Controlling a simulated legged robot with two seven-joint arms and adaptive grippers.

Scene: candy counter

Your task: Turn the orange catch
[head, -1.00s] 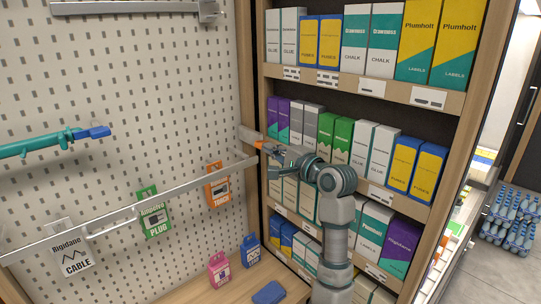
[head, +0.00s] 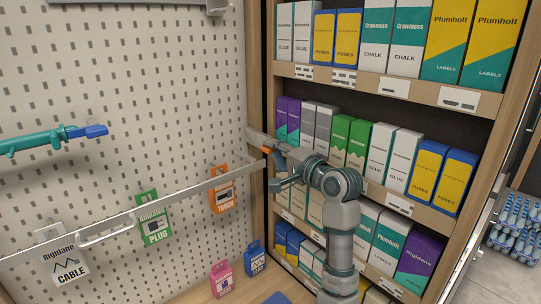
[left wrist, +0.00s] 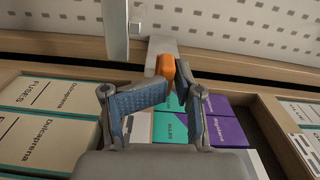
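The orange catch (head: 268,150) sits by a grey metal plate (head: 259,138) on the wooden post between pegboard and shelves. The long metal bar (head: 200,188) across the pegboard ends just below it. My left gripper (head: 277,160) is at the catch. In the left wrist view the catch (left wrist: 166,68) stands between the tips of my left gripper (left wrist: 175,78). The tips converge closely on it and appear to touch it from both sides. The catch's lower end is partly hidden by the fingers. My right gripper is not in view.
Shelves of boxes (head: 355,140) stand close on the right, beside my left arm. Hanging packs, including a green plug pack (head: 154,217) and an orange torch pack (head: 221,190), lie behind the bar. A teal rod with a blue end (head: 50,138) stands out at left.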

